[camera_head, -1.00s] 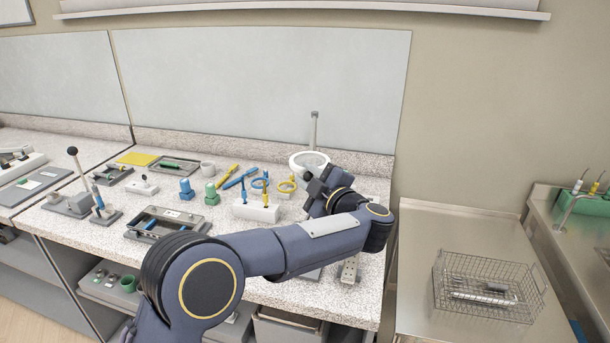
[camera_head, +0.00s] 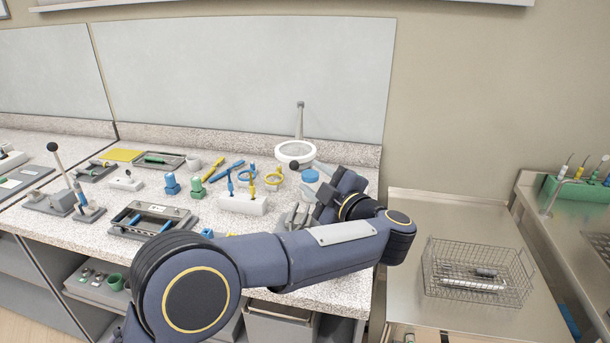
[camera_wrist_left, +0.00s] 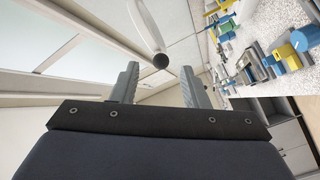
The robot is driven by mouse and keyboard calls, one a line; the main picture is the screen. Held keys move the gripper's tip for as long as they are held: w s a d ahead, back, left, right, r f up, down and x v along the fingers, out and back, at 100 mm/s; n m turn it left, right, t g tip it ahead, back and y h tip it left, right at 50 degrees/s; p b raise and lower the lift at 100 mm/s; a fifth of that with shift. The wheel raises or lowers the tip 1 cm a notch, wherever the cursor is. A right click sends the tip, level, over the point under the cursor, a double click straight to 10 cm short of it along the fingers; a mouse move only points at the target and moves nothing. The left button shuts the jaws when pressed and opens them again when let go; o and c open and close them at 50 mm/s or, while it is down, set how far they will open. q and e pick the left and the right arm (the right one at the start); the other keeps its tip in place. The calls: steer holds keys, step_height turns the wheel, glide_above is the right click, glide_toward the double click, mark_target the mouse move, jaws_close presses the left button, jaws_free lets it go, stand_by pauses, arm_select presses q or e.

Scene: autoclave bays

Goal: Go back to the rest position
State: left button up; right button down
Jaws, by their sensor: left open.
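My left arm comes in from the left and reaches across the front of the speckled worktop (camera_head: 330,293). Its gripper (camera_head: 292,217) is over the right part of the worktop, to the right of a white block (camera_head: 243,205) that holds blue and yellow tools. In the left wrist view the two grey fingers (camera_wrist_left: 158,86) stand apart with nothing between them. The gripper's body hides part of the worktop. My right gripper is not in view.
A magnifier lamp (camera_head: 296,152) and a blue-capped jar (camera_head: 310,177) stand behind the gripper. Blue and green bottles, rings and a grey tray (camera_head: 122,222) lie to its left. A wire basket (camera_head: 478,271) sits on the steel table (camera_head: 437,208) to the right.

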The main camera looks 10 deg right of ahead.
arm_select(q)
steer(key=shift+s+d, duration=0.3)
steer(key=shift+s, duration=0.3)
steer(key=w+a+r+m+t+h, duration=0.3)
steer(key=a+r+m+t+h, duration=0.15)
steer(key=a+r+h, duration=0.45)
steer(key=s+a+r+m+g+h, duration=0.2)
steer(key=s+a+m+h, duration=0.1)
steer(key=a+m, duration=0.2)
steer(key=s+a+f+m+g, duration=0.1)
steer(key=s+a+f+g, duration=0.3)
steer(key=s+f, duration=0.4)
steer(key=s+a+f+m+g, duration=0.2)
steer(key=s+a+f+g, duration=0.2)
steer(key=s+f, duration=0.5)
steer(key=s+a+f+m+g, duration=0.2)
steer(key=s+a+f+g, duration=0.3)
steer(key=s, duration=1.1)
step_height(320, 180, down, 4)
steer(key=a, duration=0.2)
steer(key=shift+a, duration=0.35)
